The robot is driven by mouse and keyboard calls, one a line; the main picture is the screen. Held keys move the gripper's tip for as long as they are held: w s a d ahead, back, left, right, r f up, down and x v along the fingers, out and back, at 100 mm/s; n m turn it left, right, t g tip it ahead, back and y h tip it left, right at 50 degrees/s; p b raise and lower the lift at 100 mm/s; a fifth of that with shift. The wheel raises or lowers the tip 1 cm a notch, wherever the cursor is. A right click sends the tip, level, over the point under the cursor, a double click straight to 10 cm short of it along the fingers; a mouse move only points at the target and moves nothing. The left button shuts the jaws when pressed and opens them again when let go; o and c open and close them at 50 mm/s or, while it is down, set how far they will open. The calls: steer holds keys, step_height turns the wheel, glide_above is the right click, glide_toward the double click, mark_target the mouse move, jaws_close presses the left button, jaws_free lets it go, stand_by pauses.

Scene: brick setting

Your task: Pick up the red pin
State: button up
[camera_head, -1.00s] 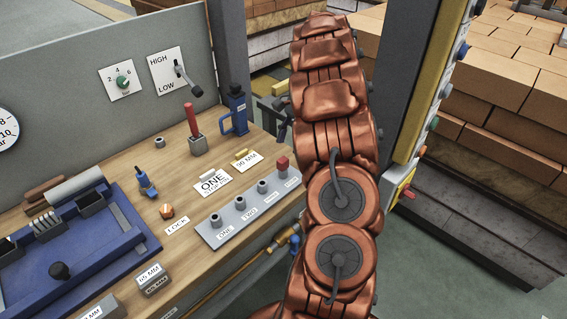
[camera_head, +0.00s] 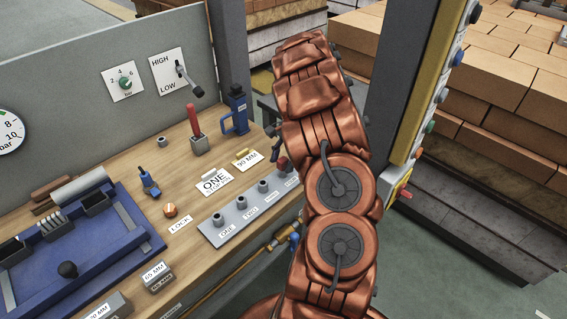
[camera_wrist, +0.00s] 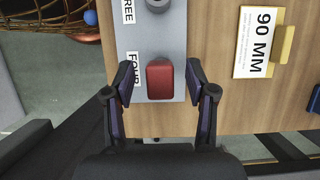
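The red pin (camera_wrist: 160,80) stands at the end of the grey plate (camera_wrist: 160,45), beside the label FOUR. In the wrist view it is seen from above as a rounded red block. My gripper (camera_wrist: 159,82) is open, with one finger on each side of the pin and a gap visible on both sides.
A yellow piece on the 90 MM card (camera_wrist: 256,42) lies right of the plate in the wrist view. In the head view a red-handled lever (camera_head: 194,122) and a blue bottle-like tool (camera_head: 236,112) stand behind. The bench edge is close to the pin.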

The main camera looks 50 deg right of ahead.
jaws_close()
steer(key=shift+r, duration=0.1)
stand_by(0.4)
